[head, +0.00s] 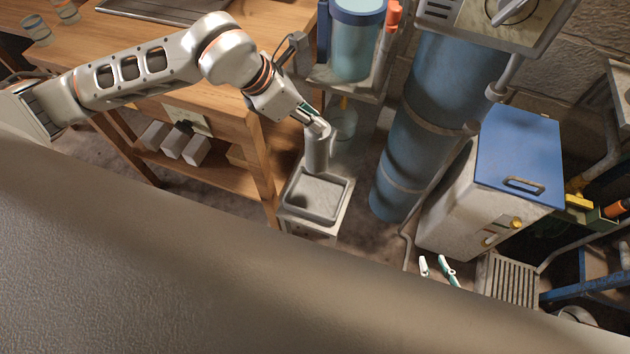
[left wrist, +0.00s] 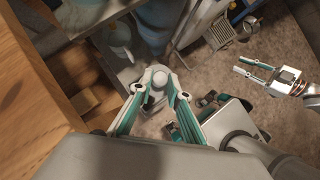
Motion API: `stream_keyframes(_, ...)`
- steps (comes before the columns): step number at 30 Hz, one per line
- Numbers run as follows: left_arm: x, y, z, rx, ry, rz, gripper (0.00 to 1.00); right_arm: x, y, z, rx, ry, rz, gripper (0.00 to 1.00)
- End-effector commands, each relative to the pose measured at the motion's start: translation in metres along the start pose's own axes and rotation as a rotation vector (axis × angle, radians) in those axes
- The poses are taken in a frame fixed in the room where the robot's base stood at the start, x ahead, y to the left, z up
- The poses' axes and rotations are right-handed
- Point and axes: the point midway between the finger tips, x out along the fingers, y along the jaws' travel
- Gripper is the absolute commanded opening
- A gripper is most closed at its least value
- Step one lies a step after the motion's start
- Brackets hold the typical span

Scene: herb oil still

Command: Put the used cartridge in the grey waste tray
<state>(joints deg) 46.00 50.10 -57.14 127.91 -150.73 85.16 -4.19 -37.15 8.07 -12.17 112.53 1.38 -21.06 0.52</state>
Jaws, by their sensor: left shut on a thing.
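The used cartridge (head: 317,154) is a grey cylinder with a narrower top, hanging about upright. My left gripper (head: 317,125) is shut on its top end. In the left wrist view my left gripper's fingers (left wrist: 160,88) close around the cartridge's pale top (left wrist: 158,80). The grey waste tray (head: 345,201) is square with a raised rim and stands on a pale pedestal. In the head view the cartridge's lower end overlaps the tray's far edge; the height between them is hard to judge. My right gripper (head: 437,270) is low at the right, its fingers apart and empty; it also shows in the left wrist view (left wrist: 255,72).
A wooden bench (head: 180,85) with a lower shelf stands left of the tray. A tall blue column (head: 420,130) and a white cabinet with a blue lid (head: 520,150) stand to the right. A blue-green container (head: 357,45) sits on a shelf behind my left gripper.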

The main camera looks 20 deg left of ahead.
Motion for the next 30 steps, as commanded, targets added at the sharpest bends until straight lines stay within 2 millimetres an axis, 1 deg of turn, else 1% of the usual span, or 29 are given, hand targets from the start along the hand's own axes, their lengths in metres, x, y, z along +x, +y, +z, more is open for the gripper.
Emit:
stream_keyframes(1, 0.011, -0.001, -0.008, -0.002, 0.004, -0.004, 0.00, 0.001, 0.000, 0.001, 0.001, 0.000, 0.000, 0.24)
stream_keyframes(6, 0.047, -0.002, -0.032, -0.003, 0.006, -0.006, 0.00, 0.002, -0.001, 0.005, 0.002, -0.003, -0.001, 0.24)
stream_keyframes(12, 0.087, -0.002, -0.058, -0.001, 0.005, -0.005, 0.00, 0.004, -0.003, 0.010, 0.003, -0.008, -0.002, 0.24)
stream_keyframes(15, 0.104, -0.002, -0.068, 0.000, 0.004, -0.004, 0.00, 0.005, -0.003, 0.014, 0.003, -0.011, -0.003, 0.24)
stream_keyframes(18, 0.114, -0.001, -0.074, 0.001, 0.002, -0.004, 0.00, 0.005, -0.004, 0.015, 0.002, -0.013, -0.003, 0.24)
stream_keyframes(25, 0.125, -0.001, -0.081, 0.001, 0.001, -0.004, 0.00, 0.006, -0.003, 0.016, 0.000, -0.014, -0.002, 0.24)
stream_keyframes(30, 0.146, -0.002, -0.095, 0.000, 0.003, -0.004, 0.00, 0.007, -0.003, 0.017, -0.002, -0.012, -0.001, 0.24)
